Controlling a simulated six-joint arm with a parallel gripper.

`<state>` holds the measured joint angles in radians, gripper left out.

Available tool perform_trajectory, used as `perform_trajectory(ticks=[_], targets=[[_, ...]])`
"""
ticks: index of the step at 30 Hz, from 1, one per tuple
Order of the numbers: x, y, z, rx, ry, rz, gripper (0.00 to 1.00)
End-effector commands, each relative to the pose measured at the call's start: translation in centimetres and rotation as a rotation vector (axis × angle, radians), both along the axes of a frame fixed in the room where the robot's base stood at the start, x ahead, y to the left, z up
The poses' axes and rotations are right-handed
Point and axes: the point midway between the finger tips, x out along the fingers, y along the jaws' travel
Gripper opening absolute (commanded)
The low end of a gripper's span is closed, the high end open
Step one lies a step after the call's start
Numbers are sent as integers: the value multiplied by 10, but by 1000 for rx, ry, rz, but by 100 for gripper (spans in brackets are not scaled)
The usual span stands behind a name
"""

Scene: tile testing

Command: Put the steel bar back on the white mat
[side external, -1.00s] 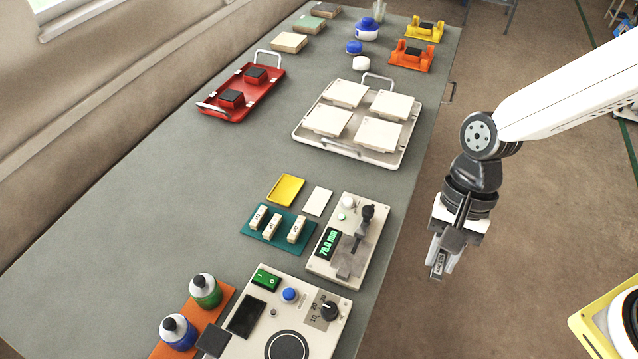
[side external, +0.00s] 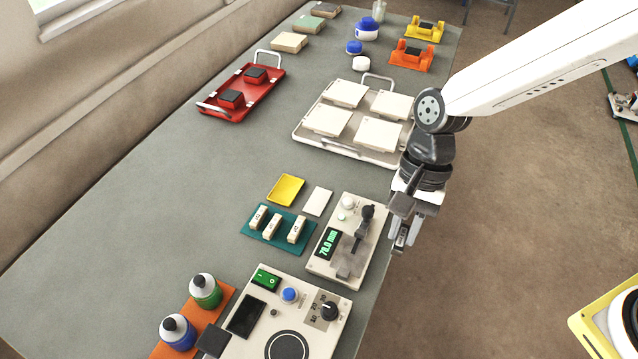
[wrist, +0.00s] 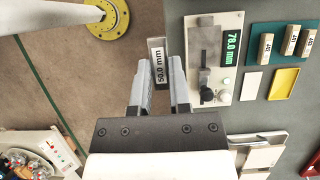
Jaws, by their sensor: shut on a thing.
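My gripper (side external: 402,230) is shut on the steel bar (wrist: 158,52), a small grey block with a "50.0 mm" label, held between the fingertips in the wrist view. In the side view the bar is small and hard to make out at the fingertips. The gripper hangs beside the table's right edge, just right of the measuring device. The white mat (side external: 318,202), a small bare rectangle, lies on the table left of that device, beside the yellow tray. The mat also shows in the wrist view (wrist: 251,86), to the right of the gripper.
The measuring device (side external: 325,268) with a green display and a dark upright post stands between gripper and mat. A yellow tray (side external: 286,190) and a teal mat (side external: 257,243) with three labelled blocks lie near the white mat. A large tile tray (side external: 310,141) is behind.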

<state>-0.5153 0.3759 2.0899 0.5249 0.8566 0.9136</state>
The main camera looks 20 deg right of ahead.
Motion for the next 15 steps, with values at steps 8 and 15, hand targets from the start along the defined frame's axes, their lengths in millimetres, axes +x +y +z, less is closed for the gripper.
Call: perform_trajectory(ticks=[8,15], targets=[[55,20,-7,5,2,1,0],[99,33,-17,7,1,2,0]])
